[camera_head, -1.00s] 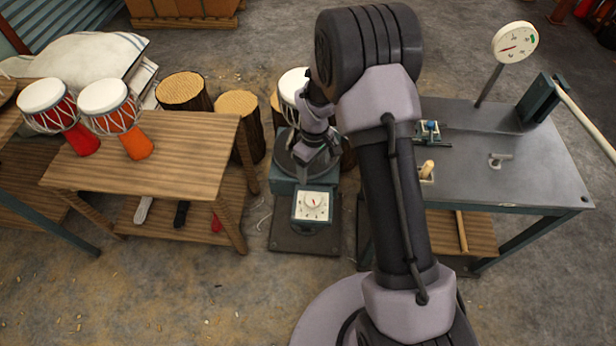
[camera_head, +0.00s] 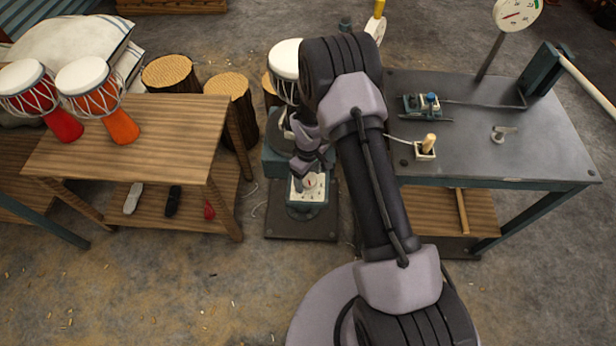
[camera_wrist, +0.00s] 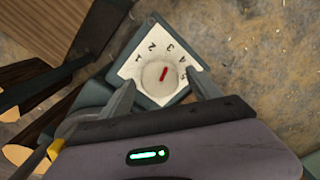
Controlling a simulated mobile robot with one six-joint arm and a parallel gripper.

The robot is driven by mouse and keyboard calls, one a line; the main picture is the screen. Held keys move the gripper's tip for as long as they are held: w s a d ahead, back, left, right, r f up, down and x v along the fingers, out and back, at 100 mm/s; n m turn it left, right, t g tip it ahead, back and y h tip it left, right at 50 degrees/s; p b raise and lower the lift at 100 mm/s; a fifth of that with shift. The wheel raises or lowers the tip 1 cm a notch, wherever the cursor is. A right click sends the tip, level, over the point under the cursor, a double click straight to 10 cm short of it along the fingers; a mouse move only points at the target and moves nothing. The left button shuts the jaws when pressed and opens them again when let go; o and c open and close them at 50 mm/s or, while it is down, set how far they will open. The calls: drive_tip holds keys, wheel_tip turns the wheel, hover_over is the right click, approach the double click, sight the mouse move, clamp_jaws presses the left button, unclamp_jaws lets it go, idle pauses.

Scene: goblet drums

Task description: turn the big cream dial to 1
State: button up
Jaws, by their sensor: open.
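The big cream dial (camera_wrist: 160,78) is a round knob with a red pointer, set on a white plate (camera_wrist: 138,71) numbered 1 to 5. In the wrist view its pointer leans up and right, roughly between 3 and 4. My gripper (camera_wrist: 163,76) is open, with one finger on either side of the dial; I cannot tell if they touch it. In the head view, the dial (camera_head: 310,181) is partly covered by my gripper (camera_head: 304,178). The plate is on the front of a grey-green machine (camera_head: 278,160).
A wooden table (camera_head: 130,135) with two goblet drums (camera_head: 88,80) stands to the left. A white-topped drum (camera_head: 285,60) stands behind the dial.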

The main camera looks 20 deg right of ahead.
drive_tip(key=c, duration=1.4)
drive_tip(key=shift+o, duration=0.2)
drive_tip(key=shift+n, duration=0.3)
drive_tip(key=n, duration=0.3)
drive_tip(key=shift+p, duration=0.35)
drive_tip(key=n, duration=0.4)
drive_tip(key=shift+n+p, duration=0.3)
drive_tip(key=shift+p, duration=0.05)
drive_tip(key=n, duration=0.3)
drive_tip(key=shift+n+p, duration=0.3)
drive_tip(key=shift+n, duration=1.9)
